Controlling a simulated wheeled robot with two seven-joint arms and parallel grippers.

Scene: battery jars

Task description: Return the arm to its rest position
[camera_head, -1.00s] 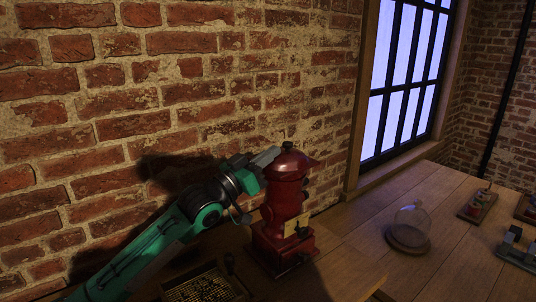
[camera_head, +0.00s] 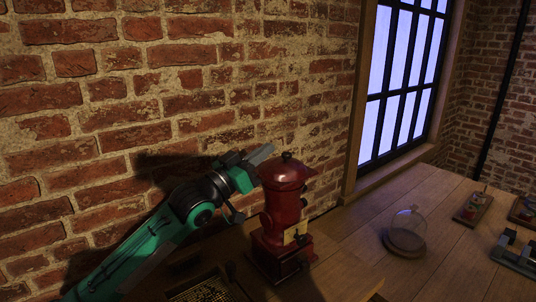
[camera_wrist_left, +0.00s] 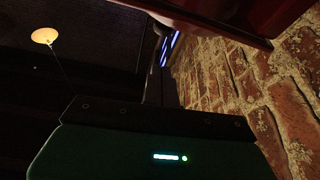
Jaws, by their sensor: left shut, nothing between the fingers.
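My left arm comes in from the lower left of the head view, green and black. My left gripper (camera_head: 262,154) is shut and empty, beside the upper part of a dark red device (camera_head: 284,205) with a domed top. From the head view I cannot tell whether the fingers touch it. In the left wrist view a dark red surface (camera_wrist_left: 225,12) crosses the top, close to the camera. The wrist view also shows the brick wall and a hanging lamp. My right gripper is not in view.
A brick wall (camera_head: 90,130) stands close behind the arm. A dark tray (camera_head: 205,290) lies below it. A glass dome on a round base (camera_head: 405,240) and small devices (camera_head: 472,207) stand on the wooden table at right. Bare table lies between.

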